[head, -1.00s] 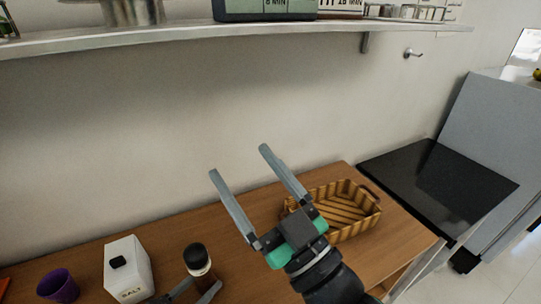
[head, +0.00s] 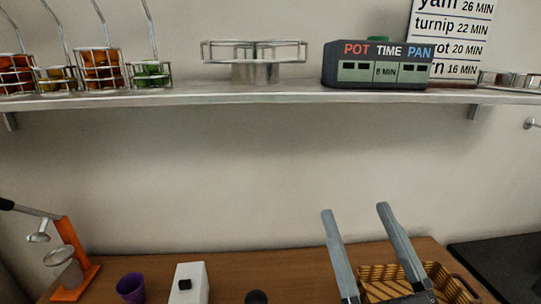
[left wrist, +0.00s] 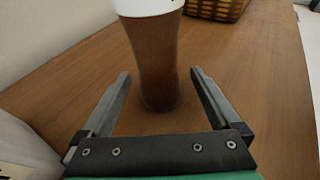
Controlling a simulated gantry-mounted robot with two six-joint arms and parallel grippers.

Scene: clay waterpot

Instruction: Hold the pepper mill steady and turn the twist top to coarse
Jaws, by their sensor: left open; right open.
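The pepper mill (left wrist: 152,60) stands upright on the wooden table in the left wrist view, with a brown body and a white band at the picture's top edge. Its twist top is cut off there. In the head view only its dark top (head: 256,297) shows at the bottom edge. My left gripper (left wrist: 160,73) is open, one finger on each side of the mill's lower body, with visible gaps. It is out of the head view. My right gripper (head: 355,209) is open and empty, raised to the right of the mill, fingers pointing up in the picture.
A white salt box (head: 196,283) and a purple cup (head: 131,288) stand left of the mill. An orange stand (head: 76,262) is further left. A wicker basket (head: 452,284) lies behind my right gripper. A shelf (head: 250,97) runs along the wall above.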

